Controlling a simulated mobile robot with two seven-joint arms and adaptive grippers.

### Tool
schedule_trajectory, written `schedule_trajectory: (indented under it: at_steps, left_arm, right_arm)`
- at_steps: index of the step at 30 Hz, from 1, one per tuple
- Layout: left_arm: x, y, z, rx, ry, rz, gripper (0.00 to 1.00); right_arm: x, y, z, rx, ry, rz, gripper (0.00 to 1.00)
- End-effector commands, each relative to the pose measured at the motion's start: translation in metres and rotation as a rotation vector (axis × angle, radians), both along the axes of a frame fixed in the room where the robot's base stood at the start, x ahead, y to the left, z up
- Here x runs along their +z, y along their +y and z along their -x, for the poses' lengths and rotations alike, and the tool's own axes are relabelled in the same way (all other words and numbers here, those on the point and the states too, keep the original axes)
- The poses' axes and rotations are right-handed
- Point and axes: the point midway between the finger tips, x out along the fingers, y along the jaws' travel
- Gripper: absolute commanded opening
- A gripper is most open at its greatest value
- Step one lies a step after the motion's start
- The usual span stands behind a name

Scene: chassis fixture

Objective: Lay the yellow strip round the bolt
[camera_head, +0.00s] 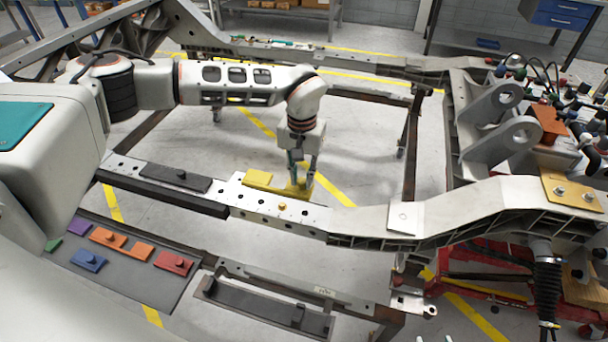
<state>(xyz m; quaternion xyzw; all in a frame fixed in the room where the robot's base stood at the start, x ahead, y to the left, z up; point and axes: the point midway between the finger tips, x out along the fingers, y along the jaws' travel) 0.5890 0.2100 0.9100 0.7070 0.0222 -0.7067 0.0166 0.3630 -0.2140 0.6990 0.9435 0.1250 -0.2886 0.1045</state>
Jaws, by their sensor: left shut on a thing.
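The yellow strip (259,179) is at the rear edge of the silver chassis rail (240,205), near its middle. My left gripper (301,184) reaches down from above and is shut on the strip near its right end. A small gold bolt (282,207) stands on the rail's top, just in front of the strip. The strip is apart from the bolt in this view. I cannot tell whether the strip touches the rail. My right gripper is not in view.
A dark strip with a knob (175,177) lies on the rail to the left. A grey mat (128,275) at the lower left holds several coloured pieces, including a red one (173,262). A dark tray (262,305) is in front. Brackets and hoses crowd the right.

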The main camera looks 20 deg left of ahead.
Motion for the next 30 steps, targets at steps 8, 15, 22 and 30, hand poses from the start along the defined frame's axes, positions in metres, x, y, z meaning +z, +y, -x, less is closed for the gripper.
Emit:
schedule_trajectory:
  at_steps: [8, 15, 22, 30]
  left_arm:
    - [-0.001, 0.002, 0.000, 0.003, 0.001, -0.001, 0.00]
    - [-0.013, 0.002, 0.000, 0.003, 0.000, -0.001, 0.00]
    - [-0.034, 0.001, 0.000, 0.003, 0.002, -0.001, 0.00]
    - [-0.053, 0.001, 0.000, 0.003, 0.002, -0.001, 0.00]
  right_arm:
    - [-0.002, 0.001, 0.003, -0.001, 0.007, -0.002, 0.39]
    - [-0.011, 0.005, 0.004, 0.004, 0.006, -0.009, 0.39]
    - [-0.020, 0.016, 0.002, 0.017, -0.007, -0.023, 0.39]
    - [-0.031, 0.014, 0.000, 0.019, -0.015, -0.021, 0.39]
